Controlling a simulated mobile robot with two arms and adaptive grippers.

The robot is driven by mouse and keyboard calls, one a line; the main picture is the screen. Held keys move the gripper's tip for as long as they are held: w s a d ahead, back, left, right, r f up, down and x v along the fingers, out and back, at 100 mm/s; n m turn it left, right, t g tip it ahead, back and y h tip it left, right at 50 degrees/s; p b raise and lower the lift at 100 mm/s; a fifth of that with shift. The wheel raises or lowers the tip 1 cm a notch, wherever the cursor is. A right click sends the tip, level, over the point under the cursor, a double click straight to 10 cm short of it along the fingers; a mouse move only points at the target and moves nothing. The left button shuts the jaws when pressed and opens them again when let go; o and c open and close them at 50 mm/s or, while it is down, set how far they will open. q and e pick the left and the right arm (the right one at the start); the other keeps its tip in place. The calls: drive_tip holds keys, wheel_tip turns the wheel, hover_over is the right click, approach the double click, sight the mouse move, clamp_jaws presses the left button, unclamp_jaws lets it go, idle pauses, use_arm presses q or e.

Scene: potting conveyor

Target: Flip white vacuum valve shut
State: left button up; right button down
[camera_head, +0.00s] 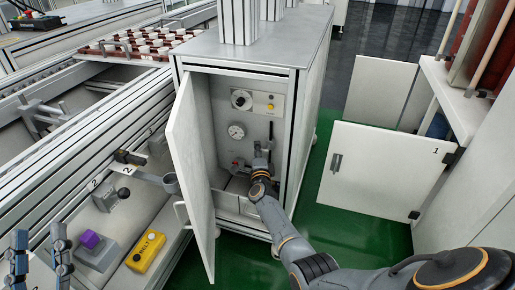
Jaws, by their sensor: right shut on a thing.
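The white vacuum valve cannot be made out clearly; it seems hidden at my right gripper, inside the open cabinet (305,95). My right gripper (260,155) reaches in from the lower right, low in front of the back panel. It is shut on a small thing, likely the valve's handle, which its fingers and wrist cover. A small valve with a red part (237,164) sits just left of it. My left gripper (40,245) is at the lower left corner, open and empty, its two fingers apart, far from the cabinet.
The cabinet door (192,160) stands open on the left of my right arm. A gauge (236,131) and a knob panel (255,101) are above the gripper. A yellow button box (146,251) and purple button (91,239) lie beside the conveyor. A white door (375,180) stands at right.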

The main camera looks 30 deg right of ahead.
drive_tip(key=shift+a+f, duration=0.1)
idle(0.3)
drive_tip(key=c, duration=1.3)
unclamp_jaws()
drive_tip(key=shift+c, duration=0.2)
drive_tip(key=v, duration=0.7)
drive_tip(key=shift+s, duration=0.25)
